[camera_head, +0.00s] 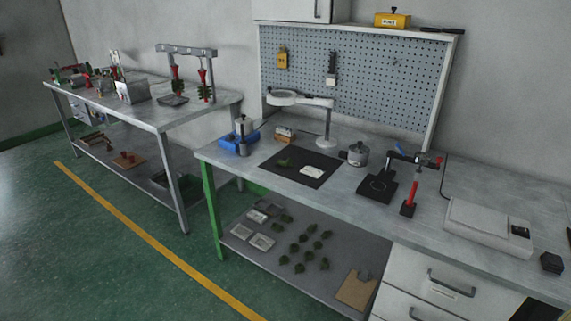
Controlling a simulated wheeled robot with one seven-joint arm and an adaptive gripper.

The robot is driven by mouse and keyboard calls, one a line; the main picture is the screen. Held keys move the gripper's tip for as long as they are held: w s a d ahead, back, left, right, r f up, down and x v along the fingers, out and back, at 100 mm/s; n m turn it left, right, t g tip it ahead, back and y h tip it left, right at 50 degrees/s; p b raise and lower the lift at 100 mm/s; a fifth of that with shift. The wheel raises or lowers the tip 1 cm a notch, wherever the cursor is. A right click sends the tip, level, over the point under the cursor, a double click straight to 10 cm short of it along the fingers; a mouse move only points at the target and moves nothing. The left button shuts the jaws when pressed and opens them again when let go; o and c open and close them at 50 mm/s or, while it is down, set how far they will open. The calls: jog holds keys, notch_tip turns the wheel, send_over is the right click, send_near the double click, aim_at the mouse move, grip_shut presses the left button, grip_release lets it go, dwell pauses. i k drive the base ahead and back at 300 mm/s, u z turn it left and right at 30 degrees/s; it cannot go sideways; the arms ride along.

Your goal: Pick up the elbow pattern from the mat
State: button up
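A dark mat (290,174) lies flat on the grey workbench in the middle of the view. On its left part lies a small dark green piece (285,162), which looks like the elbow pattern, though it is too small to make out its bend. A white flat block (313,172) lies on the mat just right of it, with a small gap between them. My gripper is not in view, so I cannot tell its state.
A blue-based pot (239,139) stands left of the mat. A grey pot (357,154) and a black stand (377,187) are to its right. A magnifier lamp (300,100) reaches over the bench behind it. The lower shelf holds several green pieces (303,243). The green floor in front is clear.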

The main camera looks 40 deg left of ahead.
aim_at(289, 161)
jog(key=u, duration=0.15)
jog(key=k, duration=0.45)
jog(key=u, duration=1.45)
jog(key=i, duration=1.15)
jog(key=z, duration=0.05)
